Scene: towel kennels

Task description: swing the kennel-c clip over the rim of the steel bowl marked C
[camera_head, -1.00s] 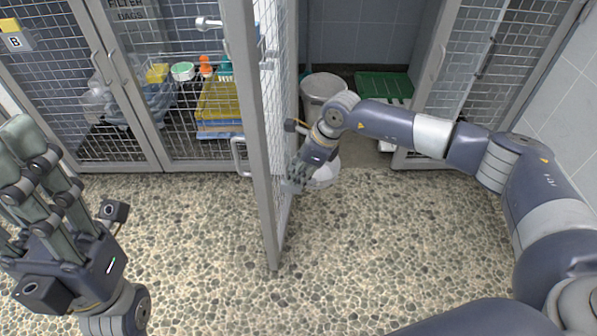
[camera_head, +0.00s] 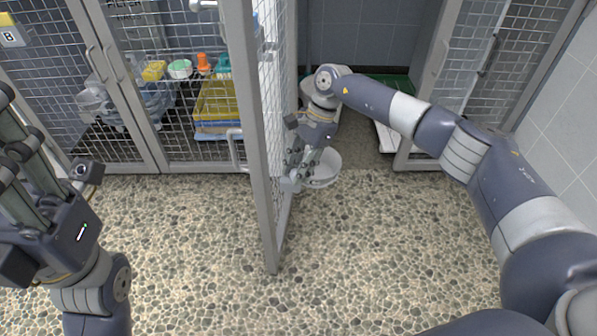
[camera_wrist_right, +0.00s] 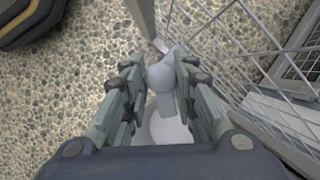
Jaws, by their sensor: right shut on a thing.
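My right gripper (camera_head: 301,170) is shut on a pale grey piece with a rounded knob, taken as the kennel-c clip (camera_wrist_right: 161,78). The clip sits between the fingers in the right wrist view; in the head view it is mostly hidden by them. The pale steel bowl (camera_head: 326,169) is just right of the fingers, and it shows partly beyond the clip in the right wrist view (camera_wrist_right: 168,128). I cannot tell whether clip and rim touch. No C mark is readable. My left gripper (camera_head: 22,150) appears open and empty at the left edge.
An open mesh door (camera_head: 262,190) stands just left of my right gripper. Closed mesh kennels on the left hold a yellow tray (camera_head: 216,104) and other items; one carries a B label (camera_head: 11,36). The pebbled floor (camera_head: 370,260) in front is clear.

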